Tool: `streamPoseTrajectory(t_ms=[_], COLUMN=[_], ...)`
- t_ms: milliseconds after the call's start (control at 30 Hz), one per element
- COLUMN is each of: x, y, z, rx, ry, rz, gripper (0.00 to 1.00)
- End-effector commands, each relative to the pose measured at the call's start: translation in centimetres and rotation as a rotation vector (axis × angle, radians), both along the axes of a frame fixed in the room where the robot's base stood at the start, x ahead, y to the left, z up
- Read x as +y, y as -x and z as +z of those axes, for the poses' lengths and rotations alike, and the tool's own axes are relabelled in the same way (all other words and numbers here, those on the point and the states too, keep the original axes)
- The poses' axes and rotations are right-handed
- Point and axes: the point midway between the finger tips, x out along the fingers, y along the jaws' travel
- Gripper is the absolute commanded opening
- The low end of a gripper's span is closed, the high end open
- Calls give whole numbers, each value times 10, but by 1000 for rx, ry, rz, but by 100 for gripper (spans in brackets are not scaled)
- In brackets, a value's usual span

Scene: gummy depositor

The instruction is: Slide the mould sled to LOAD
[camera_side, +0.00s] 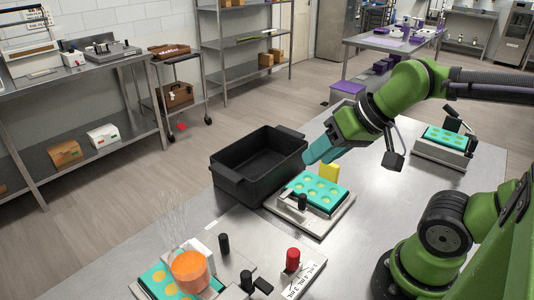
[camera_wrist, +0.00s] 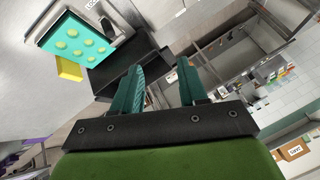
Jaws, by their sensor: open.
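My gripper (camera_side: 318,152) hangs in the air above the table, beside the black bin and above the middle teal mould. In the wrist view its two teal fingers (camera_wrist: 162,85) stand apart with nothing between them. The middle teal mould (camera_side: 318,188) lies on a pale metal base (camera_side: 326,222) with a black knob (camera_side: 302,202) at its front. The same mould appears upper left in the wrist view (camera_wrist: 75,46), near a partly visible label. I cannot tell for certain which is the sled.
A black bin (camera_side: 240,186) stands left of the middle mould. A yellow block (camera_side: 329,172) stands behind that mould. A red knob (camera_side: 293,256) sits by a mL scale. Another mould station (camera_side: 438,154) is at the far right. Bare table lies between the stations.

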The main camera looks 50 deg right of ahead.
Motion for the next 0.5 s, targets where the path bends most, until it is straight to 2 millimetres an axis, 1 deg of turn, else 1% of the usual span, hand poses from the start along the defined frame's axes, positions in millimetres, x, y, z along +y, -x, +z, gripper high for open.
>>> streamPoseTrajectory(t_ms=[33,67,100,200,267,367,500], x=[0,0,1,9,16,33,66], y=[0,0,0,-2,-8,-25,-57], z=[0,0,0,-9,-13,-18,-26], rx=[0,0,1,41,74,154,304], ry=[0,0,0,1,4,17,26], rz=[0,0,4,36,68,126,141], gripper=[43,47,49,49,49,49,49])
